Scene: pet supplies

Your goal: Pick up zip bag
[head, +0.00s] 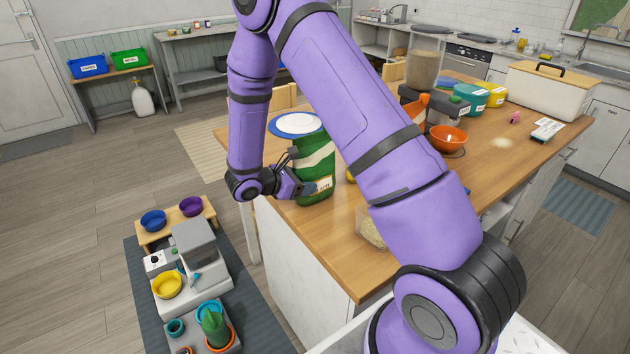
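A clear pouch or container with tan contents (370,229) stands near the table's front edge, partly hidden behind my arm; it may be the zip bag, but I cannot tell for sure. My gripper (304,188) is at the left end of the table, beside a green and cream canister (316,160). The gripper's fingers are small and dark here, so I cannot tell whether they are open or touching the canister. My arm covers much of the table's middle.
The wooden table (345,270) also bears an orange bowl (448,138), teal and yellow tubs (470,100) and a large white bin (550,95). Open floor lies at the left.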

